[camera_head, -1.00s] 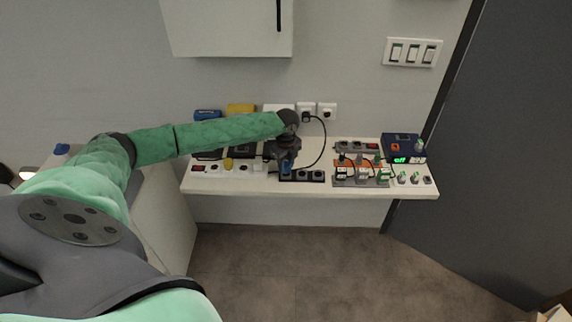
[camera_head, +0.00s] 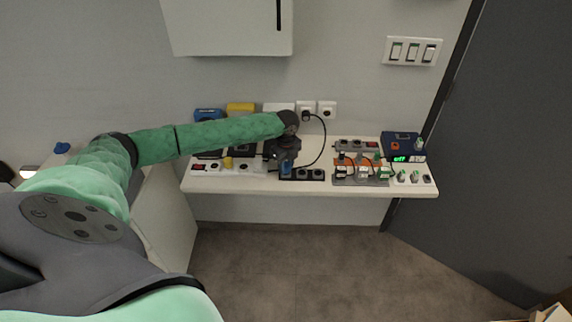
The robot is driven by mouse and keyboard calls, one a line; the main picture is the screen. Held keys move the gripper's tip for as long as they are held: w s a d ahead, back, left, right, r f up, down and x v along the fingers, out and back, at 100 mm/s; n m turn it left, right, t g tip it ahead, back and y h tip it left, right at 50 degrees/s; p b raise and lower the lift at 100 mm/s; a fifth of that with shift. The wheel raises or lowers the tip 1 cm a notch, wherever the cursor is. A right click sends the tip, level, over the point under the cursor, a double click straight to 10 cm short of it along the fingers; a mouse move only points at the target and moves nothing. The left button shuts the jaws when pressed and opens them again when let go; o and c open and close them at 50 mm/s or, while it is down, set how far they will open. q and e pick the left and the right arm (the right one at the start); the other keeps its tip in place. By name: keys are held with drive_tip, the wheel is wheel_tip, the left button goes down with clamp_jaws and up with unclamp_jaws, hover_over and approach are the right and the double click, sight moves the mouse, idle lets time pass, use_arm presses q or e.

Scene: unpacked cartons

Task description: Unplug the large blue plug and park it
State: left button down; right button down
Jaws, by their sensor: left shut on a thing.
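The large blue plug (camera_head: 286,167) is at the black socket strip (camera_head: 303,178) near the front edge of the white shelf, at its left end. My left gripper (camera_head: 285,158) is above it, pointing down, shut on the blue plug. The gripper and wrist hide the plug's top. I cannot tell whether its pins are in the socket or just clear of it. My right gripper is out of view.
A white power strip (camera_head: 220,168) lies left on the shelf (camera_head: 330,191). A grey board with several plugs (camera_head: 360,172) and a blue box with a green display (camera_head: 403,147) stand right. A black cord (camera_head: 325,145) hangs from a wall socket. A wall cabinet (camera_head: 228,27) is above.

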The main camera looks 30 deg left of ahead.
use_arm(q)
drive_tip(key=shift+p, duration=0.4)
idle(0.3)
drive_tip(key=shift+f, duration=0.25)
idle(0.4)
drive_tip(key=c, duration=1)
unclamp_jaws()
drive_tip(key=shift+o, duration=0.2)
